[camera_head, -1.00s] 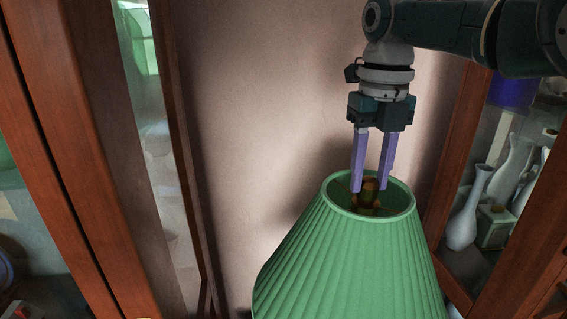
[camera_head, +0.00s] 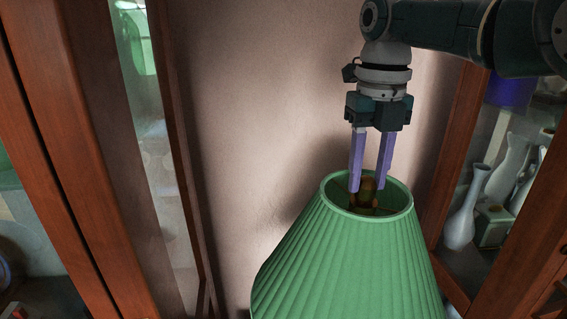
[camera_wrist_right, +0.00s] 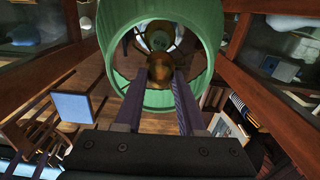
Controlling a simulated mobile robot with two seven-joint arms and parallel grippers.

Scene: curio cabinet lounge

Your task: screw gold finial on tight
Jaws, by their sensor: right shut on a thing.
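The green pleated lampshade (camera_head: 345,262) stands upright below my right gripper, with its round top opening facing up. The gold finial (camera_head: 367,190) sits inside that opening, between the purple fingertips of my right gripper (camera_head: 369,188). In the right wrist view, the finial (camera_wrist_right: 160,66) shows at the tips of the two fingers (camera_wrist_right: 161,80), near the middle of the shade's ring (camera_wrist_right: 102,40). The gripper points straight down and is shut on the finial. The finial's lower end and any thread are hidden. My left gripper is not in view.
A wooden glass cabinet (camera_head: 85,160) stands close on the left. Another cabinet on the right holds white vases (camera_head: 467,212) and a small square box (camera_head: 491,226). A bare wall (camera_head: 270,110) lies behind the lampshade. The space left of my right arm is clear.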

